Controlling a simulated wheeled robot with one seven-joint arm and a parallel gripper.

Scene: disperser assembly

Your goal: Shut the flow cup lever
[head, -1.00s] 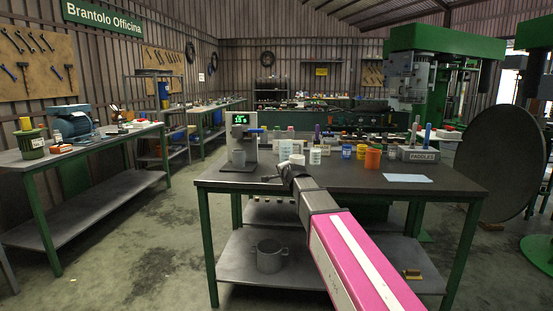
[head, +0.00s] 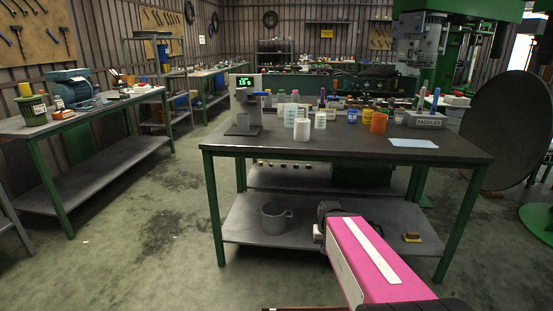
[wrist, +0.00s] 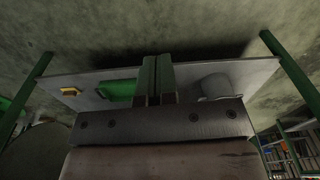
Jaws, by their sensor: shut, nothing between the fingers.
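The flow cup stand (head: 246,106), grey with a green lit display, stands at the left end of the dark bench top (head: 350,150). A small blue lever (head: 261,93) sticks out to the right from its upper part. A grey cup sits low in the stand, its details too small to tell. My gripper (head: 318,232) is in front of the bench, below the top and near the lower shelf, well apart from the stand. In the wrist view its fingers (wrist: 156,80) are together and empty, facing the lower shelf.
White cups (head: 302,130), an orange cup (head: 378,122), a paddles box (head: 426,119) and a blue sheet (head: 413,143) are on the bench. A grey pot (head: 273,218) and a yellow item (head: 411,237) are on the lower shelf (head: 245,228). The bench's front edge lies above my gripper.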

